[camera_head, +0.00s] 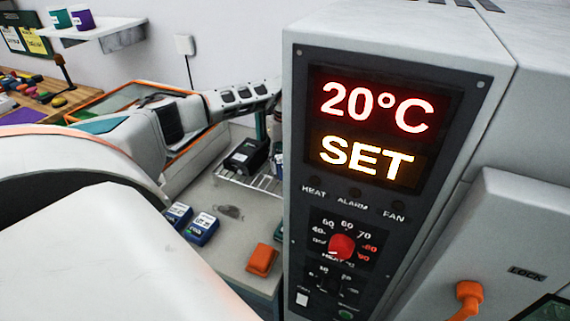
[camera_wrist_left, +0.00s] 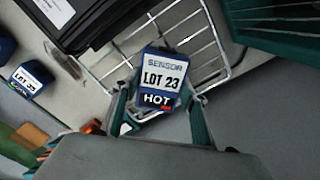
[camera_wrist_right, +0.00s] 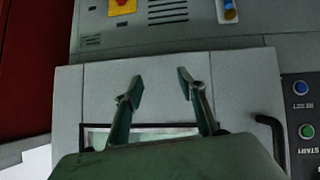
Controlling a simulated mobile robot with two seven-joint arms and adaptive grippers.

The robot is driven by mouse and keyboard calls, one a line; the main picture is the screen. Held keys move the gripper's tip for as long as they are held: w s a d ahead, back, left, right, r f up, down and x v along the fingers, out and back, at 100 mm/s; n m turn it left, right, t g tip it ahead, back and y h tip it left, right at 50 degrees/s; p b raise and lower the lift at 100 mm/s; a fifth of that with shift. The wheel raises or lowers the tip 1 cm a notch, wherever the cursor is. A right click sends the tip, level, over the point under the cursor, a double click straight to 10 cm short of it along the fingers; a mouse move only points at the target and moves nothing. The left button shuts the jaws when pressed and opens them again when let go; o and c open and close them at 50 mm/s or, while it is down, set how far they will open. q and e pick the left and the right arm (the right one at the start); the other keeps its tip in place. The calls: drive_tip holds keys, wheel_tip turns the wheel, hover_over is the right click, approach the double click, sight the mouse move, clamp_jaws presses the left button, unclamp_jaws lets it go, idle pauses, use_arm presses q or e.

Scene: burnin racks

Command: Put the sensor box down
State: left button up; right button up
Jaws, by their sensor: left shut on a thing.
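The sensor box (camera_wrist_left: 165,66), blue with a white label reading "SENSOR LOT 23" and a "HOT" strip, is between the fingers of my left gripper (camera_wrist_left: 160,108) in the left wrist view. The gripper is shut on it. Behind the box is a wire rack (camera_wrist_left: 219,48); I cannot tell whether the box touches it. My right gripper (camera_wrist_right: 160,88) is open and empty in front of a grey cabinet door (camera_wrist_right: 235,95).
Two other blue labelled boxes (camera_head: 201,228) and an orange block (camera_head: 262,260) lie on the grey bench (camera_head: 228,255). The oven panel reads 20°C and SET. A teal-edged structure (camera_wrist_left: 270,25) stands close right of the rack.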

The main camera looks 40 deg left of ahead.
use_arm(q)
drive_tip(key=shift+f, duration=0.3)
drive_tip(key=shift+f, duration=0.15)
drive_tip(key=o, duration=1.2)
